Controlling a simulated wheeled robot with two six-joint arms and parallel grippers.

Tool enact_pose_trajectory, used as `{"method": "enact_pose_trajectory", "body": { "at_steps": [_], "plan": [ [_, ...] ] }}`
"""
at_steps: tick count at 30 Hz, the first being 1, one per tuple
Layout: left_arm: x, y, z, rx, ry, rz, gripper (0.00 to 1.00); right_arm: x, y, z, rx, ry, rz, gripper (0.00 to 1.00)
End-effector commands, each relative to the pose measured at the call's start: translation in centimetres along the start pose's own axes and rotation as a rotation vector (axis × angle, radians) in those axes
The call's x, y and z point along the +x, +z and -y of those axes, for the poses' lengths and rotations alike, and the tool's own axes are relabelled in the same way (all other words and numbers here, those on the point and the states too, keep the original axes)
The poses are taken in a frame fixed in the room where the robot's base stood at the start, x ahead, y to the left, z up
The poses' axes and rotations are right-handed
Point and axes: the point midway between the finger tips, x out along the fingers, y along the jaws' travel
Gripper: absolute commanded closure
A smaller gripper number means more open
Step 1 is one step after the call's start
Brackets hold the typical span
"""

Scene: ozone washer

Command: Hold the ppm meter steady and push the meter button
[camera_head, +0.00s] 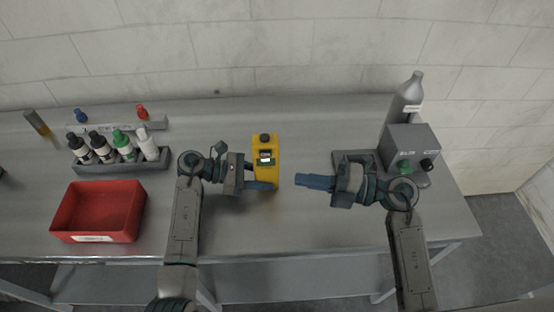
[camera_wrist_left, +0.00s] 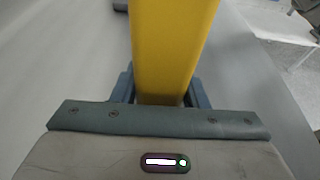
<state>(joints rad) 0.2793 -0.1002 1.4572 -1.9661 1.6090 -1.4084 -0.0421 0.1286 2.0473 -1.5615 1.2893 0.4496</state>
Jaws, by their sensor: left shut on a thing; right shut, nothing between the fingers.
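The yellow ppm meter (camera_head: 266,152) stands upright near the middle of the table, with a small lit display and a dark knob on top. My left gripper (camera_head: 262,185) is shut on its lower part from the left. In the left wrist view the yellow meter body (camera_wrist_left: 172,45) sits between the two blue fingers. The meter button cannot be made out clearly. My right gripper (camera_head: 301,181) is shut and empty, to the right of the meter, with a gap between its fingertips and the meter.
A red bin (camera_head: 62,217) lies at the front left. Behind it a dark rack (camera_head: 90,168) holds several bottles. A grey box with green and black knobs (camera_head: 412,143) and a grey bottle (camera_head: 409,92) stand at the right. The table behind the meter is clear.

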Motion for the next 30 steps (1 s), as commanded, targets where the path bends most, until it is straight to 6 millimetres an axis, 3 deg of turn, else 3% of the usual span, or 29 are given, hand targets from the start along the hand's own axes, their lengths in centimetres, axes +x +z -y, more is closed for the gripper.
{"method": "enact_pose_trajectory", "body": {
  "at_steps": [14, 21, 30],
  "plan": [
    [0.0, 0.0, 0.0, 0.000, 0.000, -0.001, 0.73, 6.8, 0.0, -0.1, 0.001, 0.004, -0.001, 1.00],
    [0.0, 0.0, 0.0, 0.000, 0.000, -0.001, 0.73, 7.4, 3.2, 0.0, -0.002, -0.001, -0.001, 1.00],
    [0.0, -0.1, 0.0, -0.001, 0.000, -0.001, 0.73, 7.6, 3.9, 0.0, -0.002, -0.001, 0.000, 1.00]
  ]
}}
